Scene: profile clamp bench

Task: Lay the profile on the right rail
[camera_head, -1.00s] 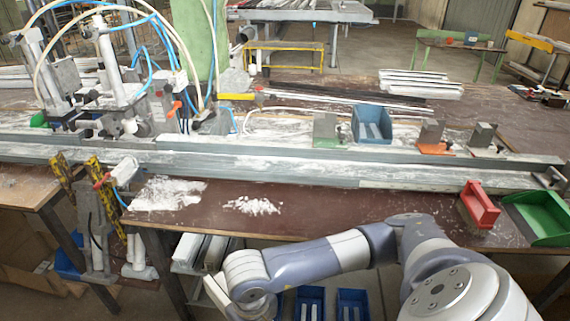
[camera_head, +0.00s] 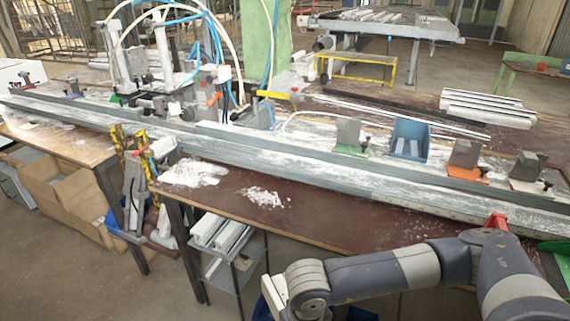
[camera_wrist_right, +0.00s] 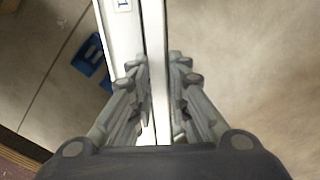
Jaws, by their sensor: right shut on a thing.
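A white profile (camera_wrist_right: 155,60) runs up through the right wrist view. My right gripper (camera_wrist_right: 163,78) is shut on it, with one finger on each side. A wider white strip with a small label lies along its left side; I cannot tell whether it is part of the same piece. In the head view my right arm reaches in from the lower right, its wrist low in front of the bench; the profile cannot be made out there. The long grey rail (camera_head: 300,163) runs across the bench, dusted with white powder, without a clear profile on it. My left gripper is not in view.
A clamp machine with hoses (camera_head: 165,75) stands behind the rail at left. A blue bin (camera_head: 410,138) and several grey blocks stand behind it at right. A red bin (camera_head: 497,221) is partly hidden by my arm. White profiles (camera_head: 222,232) lie on a shelf under the bench.

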